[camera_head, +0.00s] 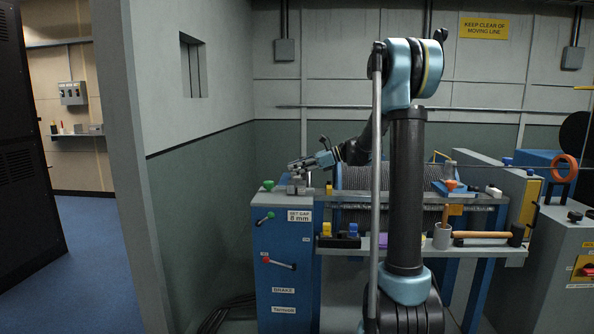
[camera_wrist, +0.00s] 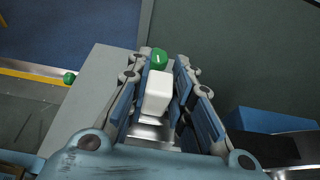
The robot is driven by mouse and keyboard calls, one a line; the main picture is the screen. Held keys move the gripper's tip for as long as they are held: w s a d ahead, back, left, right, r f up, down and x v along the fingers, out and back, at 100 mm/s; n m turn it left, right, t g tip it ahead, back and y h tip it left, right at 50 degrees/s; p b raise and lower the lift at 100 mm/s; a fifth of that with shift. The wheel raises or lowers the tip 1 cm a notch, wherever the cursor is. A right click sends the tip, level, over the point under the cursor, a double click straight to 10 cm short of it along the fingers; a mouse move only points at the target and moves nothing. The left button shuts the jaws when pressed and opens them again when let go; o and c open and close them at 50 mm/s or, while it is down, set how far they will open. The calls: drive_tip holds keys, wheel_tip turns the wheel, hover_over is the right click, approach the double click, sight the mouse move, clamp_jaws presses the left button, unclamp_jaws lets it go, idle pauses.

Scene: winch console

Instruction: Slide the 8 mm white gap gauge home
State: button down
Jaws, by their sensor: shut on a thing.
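The white gap gauge (camera_wrist: 158,92) is a pale block between the blue finger pads in the wrist view. My gripper (camera_wrist: 163,70) is shut on it. In the head view my gripper (camera_head: 297,170) is above the top of the blue cabinet (camera_head: 275,240), and the gauge is too small to make out there. A shiny metal part (camera_wrist: 152,131) lies below the gauge in the wrist view; whether the gauge touches it, I cannot tell. A sign (camera_head: 299,216) on the cabinet front reads "SET GAP 8 mm".
A round green knob (camera_head: 268,185) stands on the cabinet top, also seen just beyond my fingertips (camera_wrist: 159,58). Green-tipped (camera_head: 265,217) and red-tipped (camera_head: 279,263) levers stick out of the cabinet front. A rope drum (camera_head: 355,180) and a tool shelf (camera_head: 480,253) are to the right.

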drive_tip(key=shift+f, duration=0.7)
drive_tip(key=c, duration=1.3)
unclamp_jaws()
drive_tip(key=shift+c, duration=0.2)
drive_tip(key=shift+d, duration=0.1)
drive_tip(key=v, duration=1.1)
drive_tip(key=shift+d, duration=0.4)
drive_tip(key=shift+r, duration=0.1)
drive_tip(key=s+d+f+n+h, duration=0.1)
drive_tip(key=s+f+n+h, duration=0.35)
drive_tip(key=s, duration=0.75)
drive_tip(key=s+d+f+n+h, duration=0.1)
drive_tip(key=s+f+n+h, duration=0.3)
drive_tip(key=s, duration=0.7)
drive_tip(key=s+d+f+n+t+h, duration=0.1)
drive_tip(key=s+d+f+n+h, duration=0.1)
drive_tip(key=s+d+f+n, duration=0.3)
drive_tip(key=s+d+f+n+h, duration=0.3)
drive_tip(key=s+d+f+n, duration=0.2)
drive_tip(key=s+f, duration=0.5)
drive_tip(key=shift+s+d+f+t, duration=0.2)
drive_tip(key=shift+s+d+t, duration=0.25)
drive_tip(key=shift+s, duration=0.75)
